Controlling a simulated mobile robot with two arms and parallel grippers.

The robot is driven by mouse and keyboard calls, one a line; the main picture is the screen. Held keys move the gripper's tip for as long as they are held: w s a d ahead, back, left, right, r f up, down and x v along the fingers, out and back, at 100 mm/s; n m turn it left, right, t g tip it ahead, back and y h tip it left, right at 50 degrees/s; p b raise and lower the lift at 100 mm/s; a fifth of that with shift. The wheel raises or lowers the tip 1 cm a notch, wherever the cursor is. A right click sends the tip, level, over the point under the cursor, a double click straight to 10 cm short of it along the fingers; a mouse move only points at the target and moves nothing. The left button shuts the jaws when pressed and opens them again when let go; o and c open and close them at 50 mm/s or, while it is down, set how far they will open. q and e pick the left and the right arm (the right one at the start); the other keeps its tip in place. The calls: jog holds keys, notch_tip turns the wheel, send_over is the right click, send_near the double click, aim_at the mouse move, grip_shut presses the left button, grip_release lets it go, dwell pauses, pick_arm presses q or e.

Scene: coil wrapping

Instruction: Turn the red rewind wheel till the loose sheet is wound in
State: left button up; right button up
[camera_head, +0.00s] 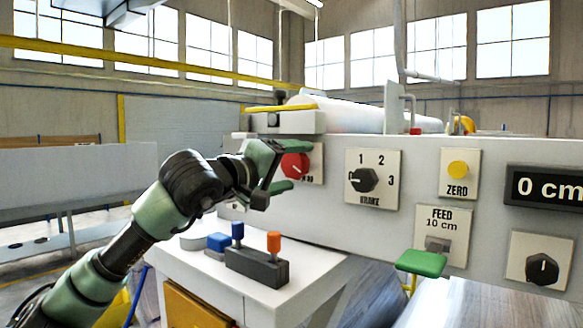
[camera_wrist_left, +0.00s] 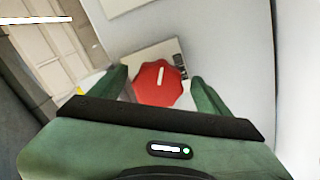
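The red rewind wheel (camera_head: 295,165) sits on a pale plate on the machine's front panel. In the left wrist view the wheel (camera_wrist_left: 158,84) is scalloped, with a white pointer mark tilted slightly right of upright. My left gripper (camera_head: 290,167) is open at the wheel, one finger above it and one below in the head view. In the left wrist view the fingers stand on both sides of the wheel, with small gaps. A whitish roll (camera_head: 350,115) lies on top of the machine. I cannot make out a loose sheet for certain. My right gripper is not in view.
The panel also has a brake dial (camera_head: 364,180), a yellow ZERO button (camera_head: 457,169), a FEED switch (camera_head: 438,243), a black knob (camera_head: 542,269) and a display (camera_head: 546,188) reading 0 cm.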

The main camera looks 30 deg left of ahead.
pick_arm(q)
jog(key=shift+s, duration=0.1)
jog(key=shift+s+f, duration=0.1)
jog(key=shift+s, duration=0.2)
jog(key=s+b, duration=0.3)
jog(key=s, duration=0.4)
jog(key=shift+a, duration=0.3)
